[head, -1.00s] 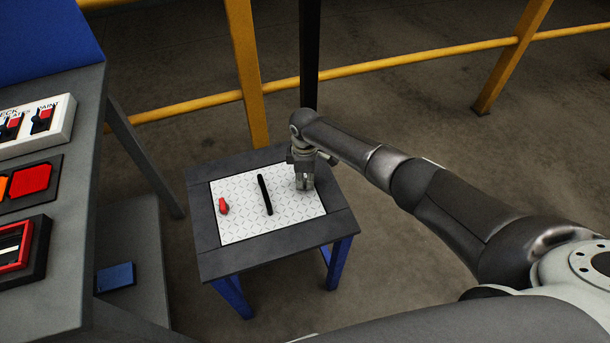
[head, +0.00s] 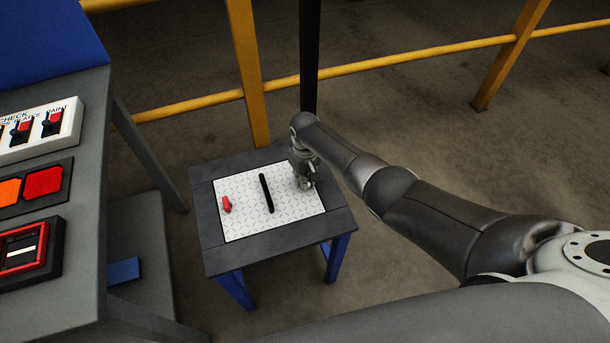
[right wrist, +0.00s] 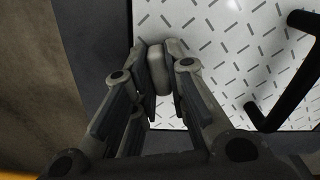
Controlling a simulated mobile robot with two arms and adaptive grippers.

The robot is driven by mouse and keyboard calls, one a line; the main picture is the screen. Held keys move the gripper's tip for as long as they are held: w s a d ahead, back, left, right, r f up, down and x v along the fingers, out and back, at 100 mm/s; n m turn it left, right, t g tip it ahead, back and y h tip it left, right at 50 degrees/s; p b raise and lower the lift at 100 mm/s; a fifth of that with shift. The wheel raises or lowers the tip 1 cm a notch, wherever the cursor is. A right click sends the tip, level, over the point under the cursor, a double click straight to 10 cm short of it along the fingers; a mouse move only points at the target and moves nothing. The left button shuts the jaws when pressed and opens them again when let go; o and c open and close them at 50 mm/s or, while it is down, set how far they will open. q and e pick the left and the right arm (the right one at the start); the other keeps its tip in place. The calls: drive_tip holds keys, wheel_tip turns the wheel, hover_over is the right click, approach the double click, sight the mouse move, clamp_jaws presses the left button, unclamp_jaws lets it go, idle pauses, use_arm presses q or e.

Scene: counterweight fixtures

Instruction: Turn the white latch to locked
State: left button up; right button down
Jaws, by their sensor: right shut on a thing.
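The white latch (right wrist: 157,72) shows in the right wrist view as a pale rounded handle between my fingers. My right gripper (right wrist: 159,85) is shut on it, with a dark finger on each side. In the head view my right gripper (head: 306,185) reaches down to the right part of the white patterned plate (head: 245,218) and hides the latch there. The latch's pointing and any marks for locked cannot be made out. My left gripper is not in view.
A black bar handle (head: 266,193) and a red knob (head: 227,204) stand on the same plate, left of my gripper. The plate lies on a small dark table (head: 216,258) with blue legs. A grey console (head: 85,260) with switches stands at the left. Yellow rails (head: 400,62) run behind.

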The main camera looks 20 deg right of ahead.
drive_tip(key=shift+m+p, duration=0.3)
drive_tip(key=shift+m, duration=1.2)
drive_tip(key=c, duration=1.4)
unclamp_jaws()
drive_tip(key=shift+c, duration=0.2)
drive_tip(key=shift+r, duration=0.15)
wheel_tip(320, 180, up, 12)
drive_tip(key=shift+f, duration=0.2)
